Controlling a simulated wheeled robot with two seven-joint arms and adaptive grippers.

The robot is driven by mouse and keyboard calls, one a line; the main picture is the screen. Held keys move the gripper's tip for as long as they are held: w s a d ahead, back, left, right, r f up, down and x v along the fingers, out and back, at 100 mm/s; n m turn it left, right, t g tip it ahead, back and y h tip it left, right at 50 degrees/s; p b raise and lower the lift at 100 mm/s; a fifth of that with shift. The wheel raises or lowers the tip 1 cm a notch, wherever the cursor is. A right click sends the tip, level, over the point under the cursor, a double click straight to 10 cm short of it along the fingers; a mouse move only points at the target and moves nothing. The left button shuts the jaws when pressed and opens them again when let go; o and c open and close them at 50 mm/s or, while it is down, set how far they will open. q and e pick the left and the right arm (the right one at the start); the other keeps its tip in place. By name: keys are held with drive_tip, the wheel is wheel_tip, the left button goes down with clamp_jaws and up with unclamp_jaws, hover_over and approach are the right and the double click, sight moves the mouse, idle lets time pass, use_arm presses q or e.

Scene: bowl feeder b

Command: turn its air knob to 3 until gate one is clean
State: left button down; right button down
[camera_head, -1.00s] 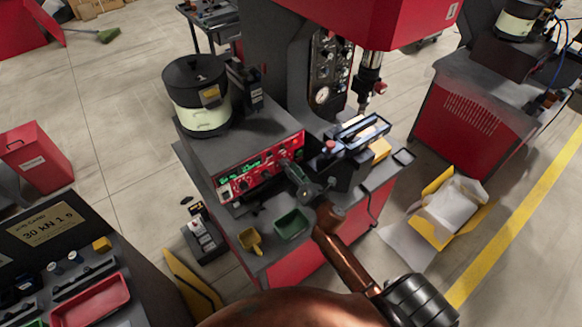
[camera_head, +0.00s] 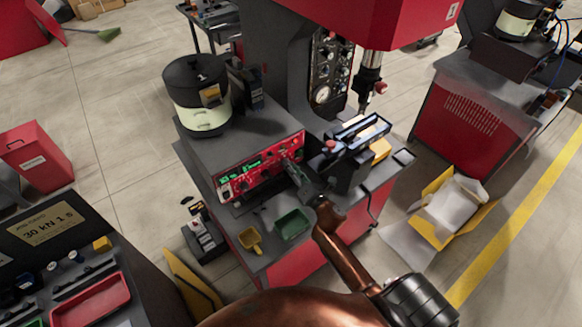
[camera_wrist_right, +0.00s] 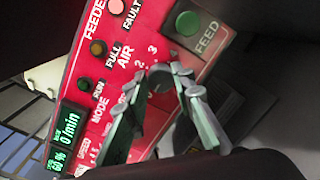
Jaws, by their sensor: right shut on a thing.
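The red feeder control panel (camera_head: 262,166) with green digits is on the front of the bench unit. It also fills the middle of the right wrist view (camera_wrist_right: 118,60), tilted, with an AIR label and the marks 2 and 3 beside my fingers. My right gripper (camera_head: 288,165) reaches the right part of this panel. In the wrist view its fingers (camera_wrist_right: 160,108) are shut at the AIR dial. The air knob between them is mostly hidden, so its exact setting cannot be read. The black-topped bowl feeder (camera_head: 196,92) stands behind the panel. My left gripper is out of view.
A green FEED button (camera_wrist_right: 188,22) is close beside my fingers. A green tray (camera_head: 292,224) and a yellow scoop (camera_head: 250,240) lie on the bench front. A black fixture (camera_head: 352,150) stands to the right of my gripper, under the red press head (camera_head: 372,20).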

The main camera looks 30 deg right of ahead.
drive_tip(key=shift+m, duration=0.3)
drive_tip(key=shift+d+f+m+g+y+p, duration=0.15)
drive_tip(key=shift+m+y+p, duration=0.15)
drive_tip(key=shift+m+p, duration=2.85)
drive_tip(key=shift+a+m+g+y+p, duration=0.2)
drive_tip(key=shift+m+p, duration=0.95)
drive_tip(key=shift+m, duration=3.95)
drive_tip(key=shift+d+f+m+g+y+p, duration=0.15)
drive_tip(key=shift+m+y+p, duration=0.25)
drive_tip(key=shift+m+p, duration=2.75)
drive_tip(key=shift+m+b, duration=0.95)
drive_tip(key=shift+m, duration=0.25)
drive_tip(key=c, duration=1.6)
unclamp_jaws()
